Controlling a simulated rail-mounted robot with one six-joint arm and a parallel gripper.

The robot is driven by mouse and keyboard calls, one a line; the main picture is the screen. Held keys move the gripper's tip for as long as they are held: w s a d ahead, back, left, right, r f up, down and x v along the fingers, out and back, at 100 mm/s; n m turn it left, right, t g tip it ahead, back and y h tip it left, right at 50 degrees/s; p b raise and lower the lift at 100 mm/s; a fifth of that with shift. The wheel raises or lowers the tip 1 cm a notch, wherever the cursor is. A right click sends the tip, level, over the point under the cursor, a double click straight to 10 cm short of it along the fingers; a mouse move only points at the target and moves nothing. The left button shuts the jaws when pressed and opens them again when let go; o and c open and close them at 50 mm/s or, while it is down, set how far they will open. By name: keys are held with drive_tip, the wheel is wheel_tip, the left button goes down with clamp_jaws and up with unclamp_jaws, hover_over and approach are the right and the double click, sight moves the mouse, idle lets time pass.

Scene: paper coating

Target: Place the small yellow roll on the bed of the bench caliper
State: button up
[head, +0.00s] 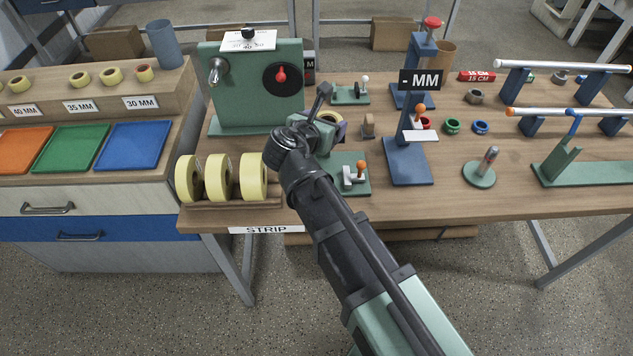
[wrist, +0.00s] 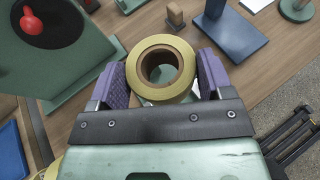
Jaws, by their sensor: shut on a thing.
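The small yellow roll (wrist: 160,68) sits between the two purple finger pads of my gripper (wrist: 162,80) in the wrist view, its round open core facing the camera. My gripper is shut on it. In the head view my gripper (head: 330,130) is over the table just right of the green machine, and only part of the roll (head: 330,117) shows behind my wrist. A blue stand under the "- MM" sign, which looks like the bench caliper (head: 407,163), stands to the right of my gripper. Its blue base (wrist: 235,36) shows bare at the upper right of the wrist view.
A green machine with a red knob (head: 281,75) stands left of my gripper. A small wooden block (head: 368,127) lies between gripper and blue stand. A green fixture with an orange knob (head: 360,165) is in front. Large yellow rolls (head: 217,178) sit on a front-left rack.

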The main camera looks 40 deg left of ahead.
wheel_tip(320, 180, down, 19)
drive_tip(key=b, duration=1.6)
drive_tip(key=shift+r, duration=0.55)
drive_tip(key=shift+f, duration=0.25)
drive_tip(key=o, duration=0.7)
drive_tip(key=shift+c, duration=0.2)
